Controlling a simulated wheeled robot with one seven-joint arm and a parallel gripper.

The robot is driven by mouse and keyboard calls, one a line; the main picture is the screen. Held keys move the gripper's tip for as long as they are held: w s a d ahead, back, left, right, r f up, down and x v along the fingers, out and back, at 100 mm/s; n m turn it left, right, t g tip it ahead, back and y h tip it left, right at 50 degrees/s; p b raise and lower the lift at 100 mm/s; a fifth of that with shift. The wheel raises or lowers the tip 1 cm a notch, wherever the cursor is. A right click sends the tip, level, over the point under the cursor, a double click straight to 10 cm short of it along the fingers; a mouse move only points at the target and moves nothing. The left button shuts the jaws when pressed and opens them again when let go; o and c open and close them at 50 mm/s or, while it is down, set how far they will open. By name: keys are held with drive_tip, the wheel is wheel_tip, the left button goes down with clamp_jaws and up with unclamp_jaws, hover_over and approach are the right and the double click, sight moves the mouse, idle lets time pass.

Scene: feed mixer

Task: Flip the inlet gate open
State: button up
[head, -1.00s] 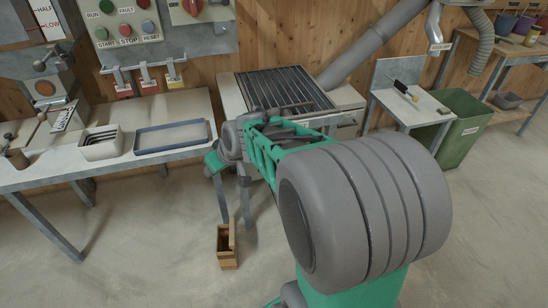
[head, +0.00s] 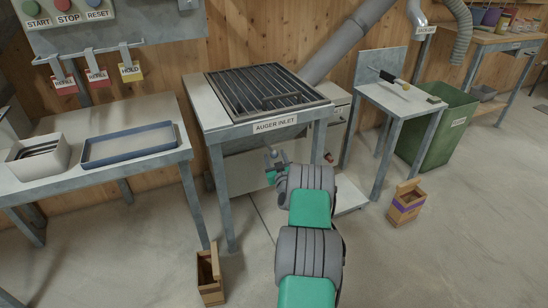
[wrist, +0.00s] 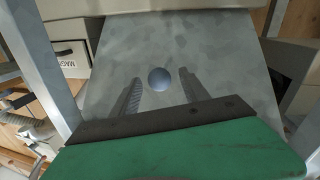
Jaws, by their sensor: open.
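The auger inlet table stands ahead in the head view, with a dark slatted grate (head: 265,90) lying flat on top and an "AUGER INLET" label (head: 275,124) on its front edge. I cannot tell for sure which part is the inlet gate. My gripper (head: 272,165) is low in front of the table, below the label, partly hidden by my arm. In the wrist view my gripper (wrist: 160,95) is open. A round blue-grey knob (wrist: 159,79) shows between its fingers, in front of a grey metal panel (wrist: 205,45). Contact is not visible.
Left is a bench with a blue-rimmed tray (head: 128,146) and a pale bin (head: 38,155). Right are a small side table (head: 400,100) and a green bin (head: 440,130). Wooden boxes stand on the floor at left (head: 210,275) and right (head: 406,203).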

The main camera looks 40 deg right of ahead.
drive_tip(key=shift+x, duration=1.05)
clamp_jaws()
idle(0.6)
